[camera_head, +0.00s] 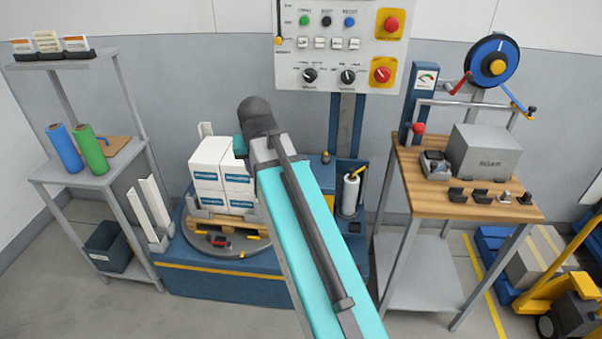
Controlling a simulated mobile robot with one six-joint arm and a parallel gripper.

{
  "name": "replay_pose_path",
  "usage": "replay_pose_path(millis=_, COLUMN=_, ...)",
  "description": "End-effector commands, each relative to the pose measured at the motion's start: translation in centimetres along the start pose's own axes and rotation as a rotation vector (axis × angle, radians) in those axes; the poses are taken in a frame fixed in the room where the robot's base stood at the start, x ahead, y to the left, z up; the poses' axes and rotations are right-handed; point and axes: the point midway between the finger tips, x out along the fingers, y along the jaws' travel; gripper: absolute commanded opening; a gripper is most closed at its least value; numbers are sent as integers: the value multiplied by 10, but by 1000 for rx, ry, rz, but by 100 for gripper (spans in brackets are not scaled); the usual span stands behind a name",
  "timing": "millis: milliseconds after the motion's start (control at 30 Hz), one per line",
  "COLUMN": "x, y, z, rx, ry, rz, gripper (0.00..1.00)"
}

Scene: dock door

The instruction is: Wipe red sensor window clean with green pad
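I cannot make out a green pad or a red sensor window for certain in this view. A small red and dark item (220,241) lies at the turntable's front, too small to identify. Several small dark pieces stand along the front of the wooden-topped bench (412,175); their details are unclear. My teal arm rises through the middle of the view to a dark joint in front of the wall. My gripper is not visible; it may be hidden behind the arm. What it holds, if anything, cannot be seen.
White boxes (207,165) sit on a pallet on the blue turntable base (205,282). A control panel (340,60) hangs behind. A shelf rack (75,175) with blue (64,146) and green (91,148) rolls stands left. A yellow pallet jack (565,290) is at lower right.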

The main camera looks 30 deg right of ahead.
Motion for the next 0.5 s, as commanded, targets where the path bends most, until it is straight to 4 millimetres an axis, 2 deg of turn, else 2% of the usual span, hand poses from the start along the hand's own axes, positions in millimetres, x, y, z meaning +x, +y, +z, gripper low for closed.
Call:
replay_pose_path(millis=33, x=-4, y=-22, z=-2, rx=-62, ry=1, rz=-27, gripper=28)
replay_pose_path(millis=200, x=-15, y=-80, z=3, rx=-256, ry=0, rz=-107, gripper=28)
replay_pose_path(millis=333, x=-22, y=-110, z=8, rx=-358, ry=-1, rz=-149, gripper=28)
replay_pose_path(millis=500, x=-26, y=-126, z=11, rx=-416, ry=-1, rz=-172, gripper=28)
